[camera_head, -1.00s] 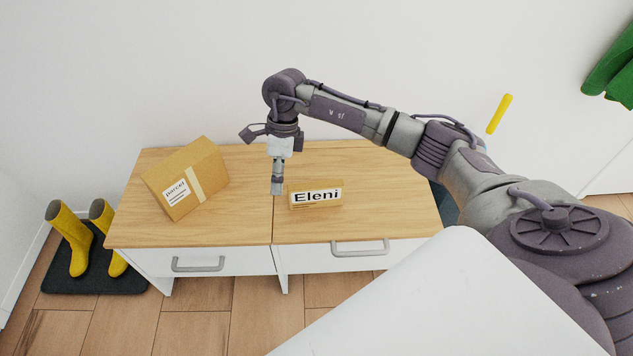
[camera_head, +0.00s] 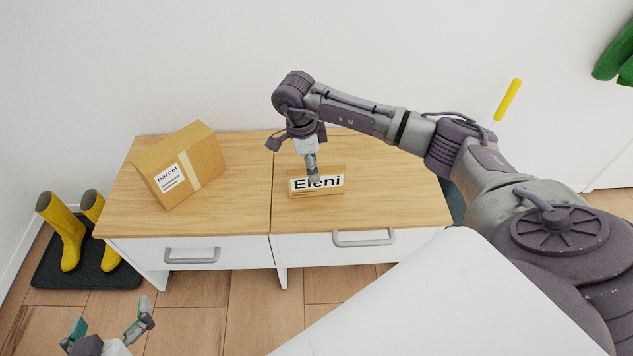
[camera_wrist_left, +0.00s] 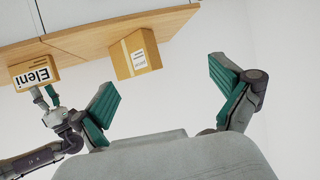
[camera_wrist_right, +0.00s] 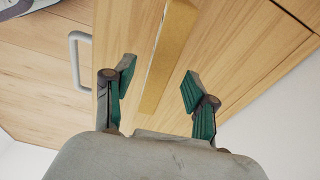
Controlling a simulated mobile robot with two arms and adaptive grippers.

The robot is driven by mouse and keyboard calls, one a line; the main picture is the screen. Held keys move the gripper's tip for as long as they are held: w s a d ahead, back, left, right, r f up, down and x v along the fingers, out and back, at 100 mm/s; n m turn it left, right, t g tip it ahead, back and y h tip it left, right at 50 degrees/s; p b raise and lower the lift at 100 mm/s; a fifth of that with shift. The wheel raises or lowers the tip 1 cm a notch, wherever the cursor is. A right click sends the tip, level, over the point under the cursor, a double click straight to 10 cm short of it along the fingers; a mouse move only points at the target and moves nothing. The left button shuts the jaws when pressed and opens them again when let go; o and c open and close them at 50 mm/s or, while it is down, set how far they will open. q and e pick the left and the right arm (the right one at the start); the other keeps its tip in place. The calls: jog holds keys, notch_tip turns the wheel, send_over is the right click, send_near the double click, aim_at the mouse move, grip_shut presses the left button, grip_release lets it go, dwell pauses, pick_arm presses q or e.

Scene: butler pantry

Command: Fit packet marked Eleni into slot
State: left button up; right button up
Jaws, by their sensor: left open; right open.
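The packet marked Eleni (camera_head: 330,188) is a small tan box standing upright on the right part of the wooden cabinet top. It also shows in the left wrist view (camera_wrist_left: 35,76). My right gripper (camera_head: 313,175) is open, pointing down at the packet and covering part of its label. In the right wrist view, the packet's narrow top (camera_wrist_right: 172,45) runs between the parted fingers; I cannot tell whether they touch it. My left gripper (camera_head: 110,328) is open and empty, low in front of the cabinet. I cannot make out a slot in any view.
A larger tilted parcel box (camera_head: 195,165) rests on the left of the cabinet top (camera_head: 235,215). Two drawer handles (camera_head: 192,257) stick out in front. Yellow boots (camera_head: 65,235) stand on a dark mat (camera_head: 105,275) at left. The cabinet's middle front is clear.

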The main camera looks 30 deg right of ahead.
jog(key=f, duration=0.2)
jog(key=d+f+b, duration=0.1)
jog(key=f, duration=0.1)
jog(key=shift+s, duration=0.2)
jog(key=shift+f, duration=0.25)
pick_arm(q)
notch_tip(320, 180, up, 6)
jog(key=w+d+t+h, duration=0.1)
jog(key=w+t, duration=0.1)
jog(key=t, duration=0.2)
jog(key=shift+w+d+f, duration=0.15)
jog(key=shift+w+d, duration=0.1)
pick_arm(e)
grip_shut()
